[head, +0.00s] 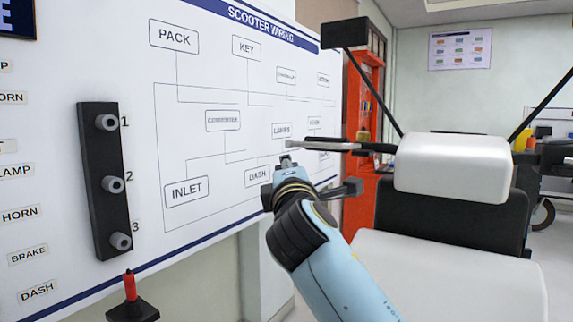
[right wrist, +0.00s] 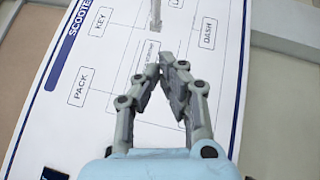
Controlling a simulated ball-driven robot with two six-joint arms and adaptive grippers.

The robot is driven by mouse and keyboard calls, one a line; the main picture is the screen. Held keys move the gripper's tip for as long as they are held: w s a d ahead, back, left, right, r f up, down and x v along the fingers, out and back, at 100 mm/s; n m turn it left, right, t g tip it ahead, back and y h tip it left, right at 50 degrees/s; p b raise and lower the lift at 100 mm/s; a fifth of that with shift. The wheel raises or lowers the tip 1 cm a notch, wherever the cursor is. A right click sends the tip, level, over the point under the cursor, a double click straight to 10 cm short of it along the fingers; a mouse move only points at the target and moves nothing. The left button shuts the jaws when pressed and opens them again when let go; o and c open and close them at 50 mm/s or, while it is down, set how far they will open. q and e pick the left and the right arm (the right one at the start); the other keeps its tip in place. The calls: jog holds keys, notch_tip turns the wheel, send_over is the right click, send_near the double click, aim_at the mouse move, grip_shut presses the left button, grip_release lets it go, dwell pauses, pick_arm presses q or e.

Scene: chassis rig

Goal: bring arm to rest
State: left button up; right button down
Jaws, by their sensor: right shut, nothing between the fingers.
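My right arm comes up from the bottom middle of the head view, light blue with dark joints. Its gripper (head: 288,160) is in front of the wiring board (head: 215,215), near the LAMPS and DASH labels. In the right wrist view the fingers (right wrist: 174,72) are shut with tips together and nothing between them. The board (right wrist: 62,118) lies behind them, and a thin grey bar (right wrist: 155,15) shows just beyond the tips. My left gripper is in neither view.
A scooter handlebar (head: 340,146) and white headset (head: 455,168) stand close right of my gripper. A black holder (head: 98,215) with three grey sockets is on the board. A red-handled part (head: 130,285) is below it. An orange-red cabinet (head: 360,105) stands behind.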

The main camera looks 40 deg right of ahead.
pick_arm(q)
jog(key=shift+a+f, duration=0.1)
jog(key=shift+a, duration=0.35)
pick_arm(e)
jog(key=shift+v, duration=0.8)
jog(key=shift+f, duration=0.1)
